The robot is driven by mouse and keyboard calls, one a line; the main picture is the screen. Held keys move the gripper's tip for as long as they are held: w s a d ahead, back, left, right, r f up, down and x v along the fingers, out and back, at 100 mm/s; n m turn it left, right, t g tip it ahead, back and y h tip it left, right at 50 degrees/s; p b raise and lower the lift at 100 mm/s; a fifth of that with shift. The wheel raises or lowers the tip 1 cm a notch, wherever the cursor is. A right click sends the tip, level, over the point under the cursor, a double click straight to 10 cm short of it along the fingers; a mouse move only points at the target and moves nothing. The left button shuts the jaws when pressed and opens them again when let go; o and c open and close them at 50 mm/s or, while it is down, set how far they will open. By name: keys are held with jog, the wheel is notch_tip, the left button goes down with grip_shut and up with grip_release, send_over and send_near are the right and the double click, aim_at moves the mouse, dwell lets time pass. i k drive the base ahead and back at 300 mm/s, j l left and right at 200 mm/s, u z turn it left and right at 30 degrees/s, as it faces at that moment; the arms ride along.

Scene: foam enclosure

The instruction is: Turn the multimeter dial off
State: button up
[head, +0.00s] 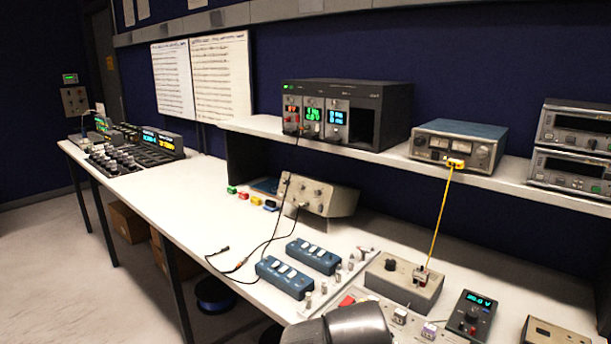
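A dark handheld multimeter (468,316) lies on the white bench near the bottom right. Its small display is lit in green-cyan digits, too small to read surely. A round dial (471,315) with reddish marks around it sits below the display. The dial's exact setting cannot be made out. A dark grey rounded part of my arm shows at the bottom edge, left of the multimeter and apart from it. My gripper's fingers are not in view.
A grey box (404,283) with a yellow cable stands left of the multimeter, and another box (555,332) stands right of it. Two blue switch boxes (284,277) lie further left. A shelf (380,153) with instruments overhangs the bench's back. Bare bench top shows mid-left.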

aim_at(472, 315)
jog(key=z, duration=1.4)
